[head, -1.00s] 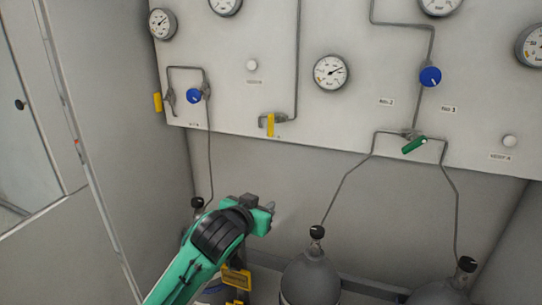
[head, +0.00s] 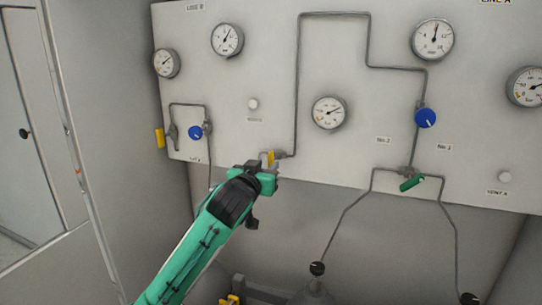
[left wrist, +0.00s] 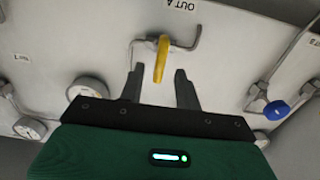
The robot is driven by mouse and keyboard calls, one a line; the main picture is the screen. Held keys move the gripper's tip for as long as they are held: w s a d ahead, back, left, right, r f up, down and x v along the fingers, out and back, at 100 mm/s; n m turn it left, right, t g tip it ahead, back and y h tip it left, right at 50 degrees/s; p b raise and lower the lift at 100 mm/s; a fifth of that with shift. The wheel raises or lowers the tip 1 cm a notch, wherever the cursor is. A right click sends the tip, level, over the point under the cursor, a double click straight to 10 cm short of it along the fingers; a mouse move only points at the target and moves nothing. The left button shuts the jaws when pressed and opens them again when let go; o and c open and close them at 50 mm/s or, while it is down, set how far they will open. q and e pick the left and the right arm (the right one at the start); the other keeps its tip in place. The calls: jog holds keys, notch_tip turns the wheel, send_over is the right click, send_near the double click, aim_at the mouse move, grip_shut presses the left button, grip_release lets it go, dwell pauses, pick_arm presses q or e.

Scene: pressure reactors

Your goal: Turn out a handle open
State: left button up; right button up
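The yellow handle (left wrist: 161,60) hangs from a short bent pipe under the label OUT A in the left wrist view. It points down toward the camera, between the fingers of my left gripper (left wrist: 160,86). The fingers are open, with a gap on each side of the handle. In the head view the handle (head: 270,157) shows only in part, just above my left gripper (head: 268,168), which hides its lower end. My right gripper is in neither current view.
A green handle (head: 411,183) sits on the pipes at the right. Blue knobs (head: 195,132) (head: 425,118) and another yellow handle (head: 160,138) are on the panel (head: 340,55). Gas cylinders (head: 316,291) stand below it. Open space lies in front of the lower wall.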

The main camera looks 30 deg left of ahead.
aim_at(269, 162)
pick_arm(q)
jog(key=shift+p+x, duration=0.65)
jog(key=shift+x, duration=1.65)
grip_shut()
